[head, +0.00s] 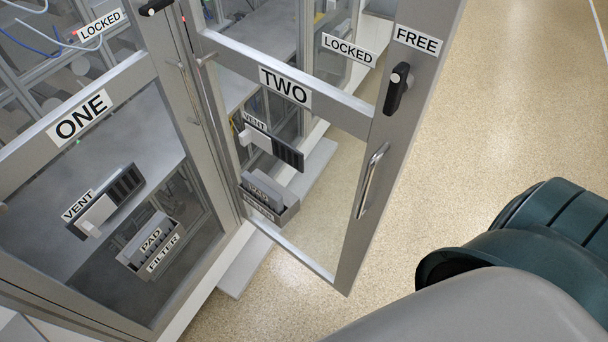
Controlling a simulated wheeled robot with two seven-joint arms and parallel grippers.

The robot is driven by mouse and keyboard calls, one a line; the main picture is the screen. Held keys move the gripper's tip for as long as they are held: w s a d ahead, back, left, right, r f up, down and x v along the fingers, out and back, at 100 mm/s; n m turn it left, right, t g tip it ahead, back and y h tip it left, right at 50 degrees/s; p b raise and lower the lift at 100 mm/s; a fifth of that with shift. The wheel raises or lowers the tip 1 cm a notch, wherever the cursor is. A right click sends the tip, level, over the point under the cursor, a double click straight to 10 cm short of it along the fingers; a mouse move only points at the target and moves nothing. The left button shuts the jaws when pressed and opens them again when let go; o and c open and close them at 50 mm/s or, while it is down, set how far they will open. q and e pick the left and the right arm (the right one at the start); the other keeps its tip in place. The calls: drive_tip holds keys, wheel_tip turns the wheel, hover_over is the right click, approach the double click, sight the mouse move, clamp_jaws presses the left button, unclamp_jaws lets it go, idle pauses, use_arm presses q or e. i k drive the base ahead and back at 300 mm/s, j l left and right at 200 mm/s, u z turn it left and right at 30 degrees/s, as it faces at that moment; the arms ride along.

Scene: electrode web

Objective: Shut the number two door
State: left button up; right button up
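The number two door (284,86) is a grey framed glass door with a sign reading TWO. It stands open, swung out from the cabinet over the floor. Its outer frame post carries a black latch handle (397,88), a FREE label (417,39) and a silver pull handle (372,180). A LOCKED label (349,49) shows near the door's upper part. One of my arms, grey and dark green, fills the lower right, apart from the door. Neither gripper is in the view.
Door one (82,115) stands at the left with a LOCKED label (100,25) above it. A vent unit (272,145) and a pad filter holder (268,198) show at door two. The speckled floor (500,130) at the right is clear.

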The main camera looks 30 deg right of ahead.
sight(423, 32)
drive_tip(key=j, duration=1.55)
drive_tip(key=z, duration=1.45)
